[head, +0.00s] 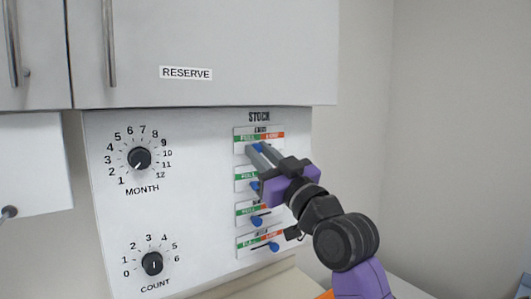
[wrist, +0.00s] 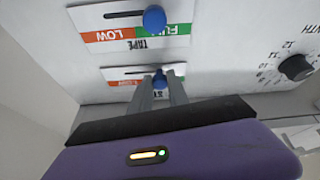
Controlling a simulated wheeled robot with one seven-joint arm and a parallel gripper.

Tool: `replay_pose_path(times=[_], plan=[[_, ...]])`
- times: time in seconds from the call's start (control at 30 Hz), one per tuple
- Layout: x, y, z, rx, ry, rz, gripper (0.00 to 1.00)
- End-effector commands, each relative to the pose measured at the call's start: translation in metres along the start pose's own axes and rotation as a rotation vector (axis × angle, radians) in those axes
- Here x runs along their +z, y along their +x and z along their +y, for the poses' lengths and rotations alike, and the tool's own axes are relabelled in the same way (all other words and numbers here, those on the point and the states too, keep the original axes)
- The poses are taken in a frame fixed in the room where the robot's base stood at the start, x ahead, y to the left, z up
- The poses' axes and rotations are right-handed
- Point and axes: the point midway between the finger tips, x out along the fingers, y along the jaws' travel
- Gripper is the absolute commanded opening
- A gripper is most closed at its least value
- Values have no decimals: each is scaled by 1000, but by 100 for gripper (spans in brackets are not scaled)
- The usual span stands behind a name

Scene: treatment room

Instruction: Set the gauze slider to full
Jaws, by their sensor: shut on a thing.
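The STOCK column holds several slider plates, each with a green FULL part on the left and a red LOW part on the right in the head view. My gripper (head: 257,153) is at the top slider plate (head: 277,135), shut on its blue knob (wrist: 159,76). My gripper's two fingers (wrist: 160,92) sit either side of this knob in the wrist view. The knob stands on the green side, near the middle of the plate. The top plate's name is too small to read, so I cannot tell that it says gauze. My fingers partly hide the plate.
Below are the TAPE slider's blue knob (wrist: 154,18), a third knob (head: 257,221) and a bottom knob (head: 274,246). MONTH (head: 140,159) and COUNT (head: 152,263) dials are on the left. A RESERVE cabinet (head: 230,50) overhangs the panel. The right wall is bare.

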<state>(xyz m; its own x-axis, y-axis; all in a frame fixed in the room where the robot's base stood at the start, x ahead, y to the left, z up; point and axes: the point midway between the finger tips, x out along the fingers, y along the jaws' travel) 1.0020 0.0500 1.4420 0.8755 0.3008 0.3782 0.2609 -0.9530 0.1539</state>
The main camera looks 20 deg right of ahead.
Motion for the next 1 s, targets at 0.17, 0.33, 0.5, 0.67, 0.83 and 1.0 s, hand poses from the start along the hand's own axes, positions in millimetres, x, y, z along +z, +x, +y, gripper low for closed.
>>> replay_pose_path(times=[0.17,0.33,0.5,0.67,0.83,1.0], plan=[[1,0,-5,-9,1,-1,38],[0,0,-4,-7,1,0,42],[1,-1,-3,-6,1,0,42],[3,-15,-3,-4,0,1,42],[4,-44,-3,-4,0,1,42],[2,-68,-4,-6,2,1,42]])
